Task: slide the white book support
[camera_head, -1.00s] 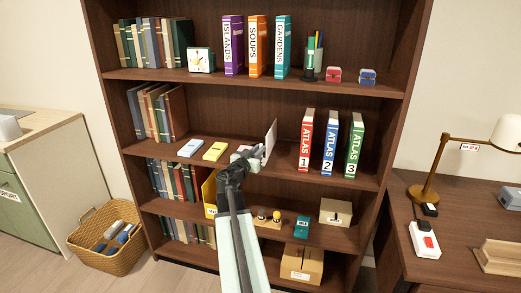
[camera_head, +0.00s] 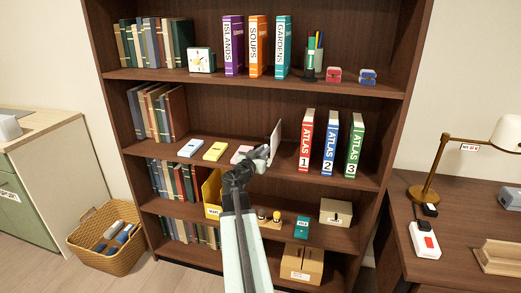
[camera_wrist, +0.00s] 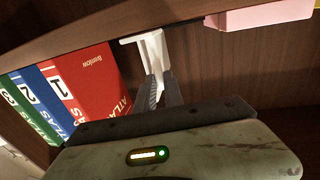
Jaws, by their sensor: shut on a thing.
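The white book support (camera_head: 274,140) stands on the second shelf, left of the red ATLAS 1 book (camera_head: 305,140), with a gap between them. In the wrist view the support (camera_wrist: 152,48) shows as a white bracket. My gripper (camera_head: 262,158) is at the support's lower part. In the wrist view my two dark fingers (camera_wrist: 162,92) are closed on its edge. The blue ATLAS 2 (camera_head: 329,143) and green ATLAS 3 (camera_head: 353,145) books stand upright right of ATLAS 1. The fingers hide part of the support.
A pink flat box (camera_head: 241,153), a yellow one (camera_head: 215,151) and a blue one (camera_head: 191,147) lie left of the support on the same shelf. A row of books (camera_head: 158,112) stands at the shelf's left end. The upper shelf (camera_head: 250,82) is overhead.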

